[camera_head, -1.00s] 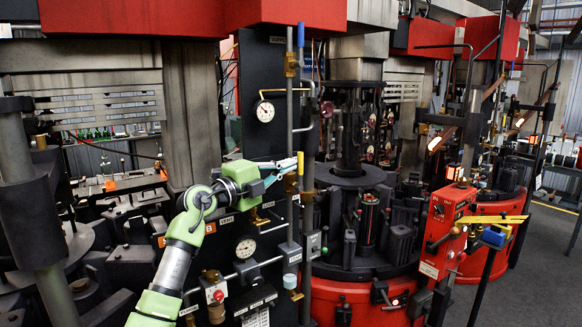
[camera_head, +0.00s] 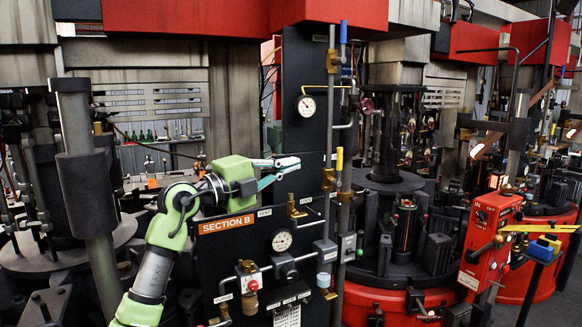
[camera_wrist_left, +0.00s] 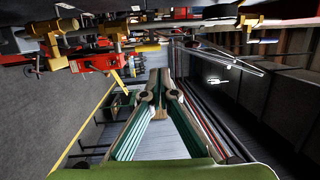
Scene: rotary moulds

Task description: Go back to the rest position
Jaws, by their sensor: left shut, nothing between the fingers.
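My left gripper (camera_head: 290,163), with green and grey parts, is in front of the dark valve panel (camera_head: 305,130) in the head view. Its fingers point right and are shut with nothing between them. The fingertips are left of a yellow-handled valve (camera_head: 339,160) on a vertical pipe and look apart from it. In the left wrist view the fingers (camera_wrist_left: 160,75) come together at their tips, with no object held. My right gripper is not in view.
An orange "SECTION B" sign (camera_head: 226,224) and a pressure gauge (camera_head: 282,240) are just below the gripper. Another gauge (camera_head: 307,106) is above it. A red control box (camera_head: 490,230) stands at the right. Grey floor (camera_wrist_left: 50,110) shows in the wrist view.

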